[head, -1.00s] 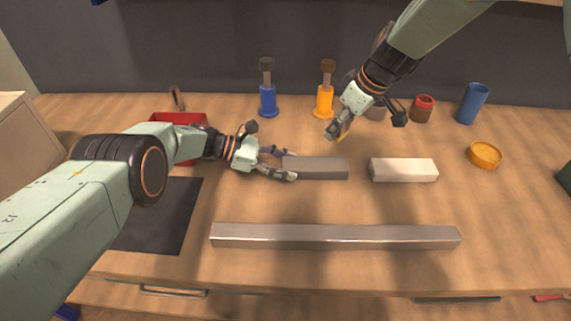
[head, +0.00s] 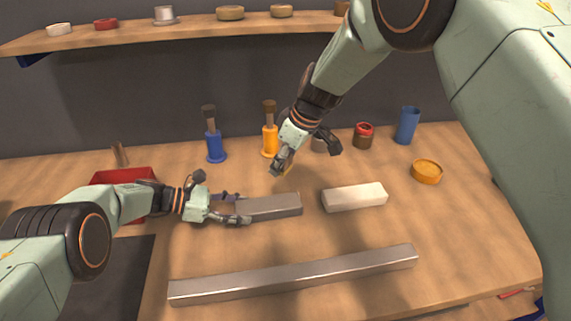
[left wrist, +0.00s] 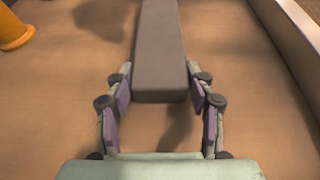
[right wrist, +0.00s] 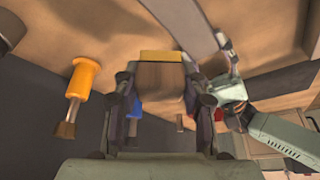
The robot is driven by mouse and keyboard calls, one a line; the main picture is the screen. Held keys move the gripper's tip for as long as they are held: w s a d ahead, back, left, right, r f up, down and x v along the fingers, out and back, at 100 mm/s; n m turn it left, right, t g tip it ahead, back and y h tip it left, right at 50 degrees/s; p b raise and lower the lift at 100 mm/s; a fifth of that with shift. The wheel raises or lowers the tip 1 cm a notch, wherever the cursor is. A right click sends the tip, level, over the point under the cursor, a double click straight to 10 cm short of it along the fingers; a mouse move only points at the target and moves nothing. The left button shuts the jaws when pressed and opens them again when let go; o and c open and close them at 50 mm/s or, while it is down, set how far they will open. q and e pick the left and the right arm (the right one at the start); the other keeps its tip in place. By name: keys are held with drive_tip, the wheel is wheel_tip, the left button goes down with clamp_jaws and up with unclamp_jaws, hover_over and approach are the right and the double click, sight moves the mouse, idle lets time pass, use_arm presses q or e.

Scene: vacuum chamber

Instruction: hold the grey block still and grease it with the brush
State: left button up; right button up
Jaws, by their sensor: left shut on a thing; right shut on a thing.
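The grey block (head: 275,206) lies flat on the wooden bench. My left gripper (head: 243,208) is shut on its left end, one finger on each long side. The left wrist view shows the block (left wrist: 160,50) running away between the fingers. My right gripper (head: 282,167) is shut on the brush, above and behind the block's right half. In the right wrist view the brush (right wrist: 160,76) is a brown wooden piece with a yellow edge between the fingers. In the head view the fingers mostly hide it. It appears apart from the block.
A white block (head: 355,197) lies to the right, a long metal bar (head: 300,274) in front. Upright blue (head: 215,146) and orange (head: 270,140) tools stand behind, with a red-topped pot (head: 364,135), blue cup (head: 407,125) and yellow dish (head: 427,171). A red bin (head: 112,177) is left.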

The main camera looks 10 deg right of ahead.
sight(286, 207)
drive_tip(key=shift+w+a+f, duration=0.15)
drive_tip(key=shift+w+f, duration=0.25)
drive_tip(key=shift+w, duration=0.25)
drive_tip(key=shift+f, duration=3.6)
drive_tip(key=shift+s+f, duration=0.25)
drive_tip(key=shift+s, duration=2.95)
drive_tip(key=shift+w, duration=3.3)
drive_tip(key=shift+s+d, duration=0.1)
drive_tip(key=shift+d, duration=0.4)
drive_tip(key=shift+s+d, duration=0.1)
drive_tip(key=shift+s, duration=3.05)
drive_tip(key=shift+w, duration=3.2)
drive_tip(key=shift+s+r, duration=0.1)
drive_tip(key=shift+r, duration=3.9)
